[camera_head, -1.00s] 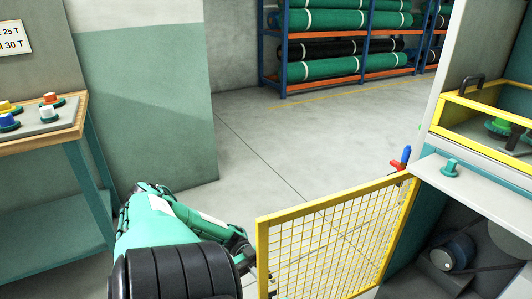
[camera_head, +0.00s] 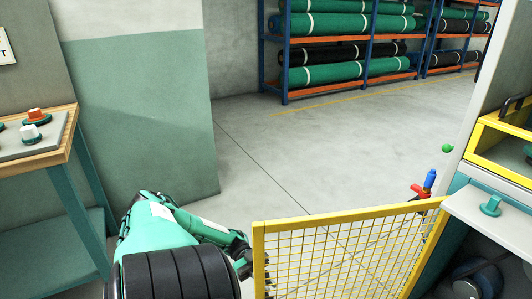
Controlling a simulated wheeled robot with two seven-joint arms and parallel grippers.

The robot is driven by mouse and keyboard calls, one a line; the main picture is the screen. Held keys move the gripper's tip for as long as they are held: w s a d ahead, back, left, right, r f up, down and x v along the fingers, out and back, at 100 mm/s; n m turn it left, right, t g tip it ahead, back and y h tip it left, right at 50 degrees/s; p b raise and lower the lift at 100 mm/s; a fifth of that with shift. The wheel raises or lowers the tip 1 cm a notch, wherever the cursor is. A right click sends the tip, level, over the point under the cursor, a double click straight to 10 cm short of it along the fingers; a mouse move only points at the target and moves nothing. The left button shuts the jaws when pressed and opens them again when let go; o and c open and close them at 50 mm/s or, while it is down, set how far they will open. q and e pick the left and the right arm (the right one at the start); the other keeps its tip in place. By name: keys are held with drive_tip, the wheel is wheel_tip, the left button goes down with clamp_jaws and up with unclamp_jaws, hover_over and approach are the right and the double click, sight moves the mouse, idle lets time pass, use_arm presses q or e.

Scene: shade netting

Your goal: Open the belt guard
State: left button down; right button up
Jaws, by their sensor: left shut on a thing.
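The belt guard (camera_head: 345,213), a yellow frame with wire mesh, stands swung out from the machine in the lower right of the head view. Its right side meets the machine front; its left upright is nearest my left arm. My left gripper (camera_head: 246,264) is at that left upright and is shut on the guard's edge or handle. The exact grip is small and partly hidden by my arm. The machine's lower opening (camera_head: 480,275) beside the guard shows a dark motor or pulley. My right gripper is not in view.
A workbench (camera_head: 62,150) with coloured buttons stands at the left. Racks of green and black rolls (camera_head: 345,50) stand at the back. A red and blue fitting (camera_head: 428,184) is near the guard's hinge side. The concrete floor (camera_head: 290,150) behind the guard is clear.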

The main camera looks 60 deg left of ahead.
use_arm(q)
drive_tip(key=shift+s+f, duration=0.1)
drive_tip(key=shift+s, duration=0.05)
drive_tip(key=c, duration=1.6)
unclamp_jaws()
drive_tip(key=shift+o, duration=0.2)
drive_tip(key=shift+a, duration=0.15)
